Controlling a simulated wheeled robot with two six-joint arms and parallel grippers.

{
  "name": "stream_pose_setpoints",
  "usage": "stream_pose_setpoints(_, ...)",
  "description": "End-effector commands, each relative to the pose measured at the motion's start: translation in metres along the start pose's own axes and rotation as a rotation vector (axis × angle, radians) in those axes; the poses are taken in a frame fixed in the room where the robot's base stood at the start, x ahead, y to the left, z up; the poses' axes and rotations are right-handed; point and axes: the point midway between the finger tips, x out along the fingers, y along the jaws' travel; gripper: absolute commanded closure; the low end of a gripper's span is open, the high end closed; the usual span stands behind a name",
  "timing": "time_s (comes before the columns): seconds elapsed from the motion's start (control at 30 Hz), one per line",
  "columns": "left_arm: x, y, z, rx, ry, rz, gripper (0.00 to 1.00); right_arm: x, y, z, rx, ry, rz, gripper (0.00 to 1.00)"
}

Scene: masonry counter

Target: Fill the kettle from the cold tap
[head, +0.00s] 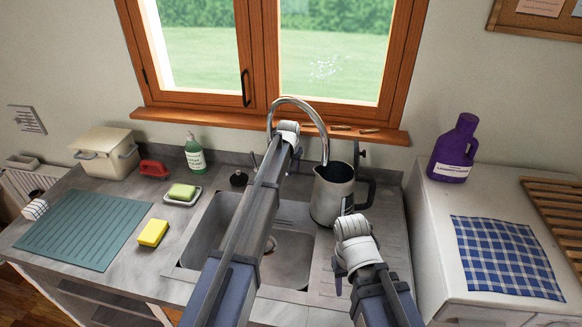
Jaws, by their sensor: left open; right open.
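The kettle (330,198) is a grey metal jug with a black handle on its right. It appears upright at the right of the sink (216,222), with its open top under the end of the curved tap spout (298,103). I see no clear water stream. A dark tap fitting (362,155) stands behind the kettle, to the right of the spout. My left gripper (287,132) is open near the spout's base, its fingers mostly hidden by my arm. My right gripper (350,232) is open just in front of the kettle; whether it touches the kettle cannot be told.
A yellow sponge (153,233), a soap dish with green soap (182,192), a green bottle (195,153) and a teal mat (82,230) lie left of the sink. A purple bottle (454,150) and blue checked cloth (505,257) are on the white top at right.

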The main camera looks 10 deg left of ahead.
Motion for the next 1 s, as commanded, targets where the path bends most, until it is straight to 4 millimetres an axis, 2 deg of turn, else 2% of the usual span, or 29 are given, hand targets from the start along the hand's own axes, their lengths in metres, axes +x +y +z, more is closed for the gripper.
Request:
stream_pose_setpoints(0.07,-0.0003,0.0000,0.0000,0.000,0.000,0.000,0.58,-0.0003,0.0000,0.0000,0.000,0.000,0.000,0.50)
stream_pose_setpoints(0.43,-0.0002,0.0001,0.0000,0.000,0.000,0.000,1.00,-0.0002,0.0000,0.0000,0.000,0.000,0.000,0.50)
stream_pose_setpoints(1.0,-0.0002,0.0002,0.0001,0.000,0.000,0.000,1.00,-0.0002,0.0000,0.0000,0.000,0.000,0.000,0.50)
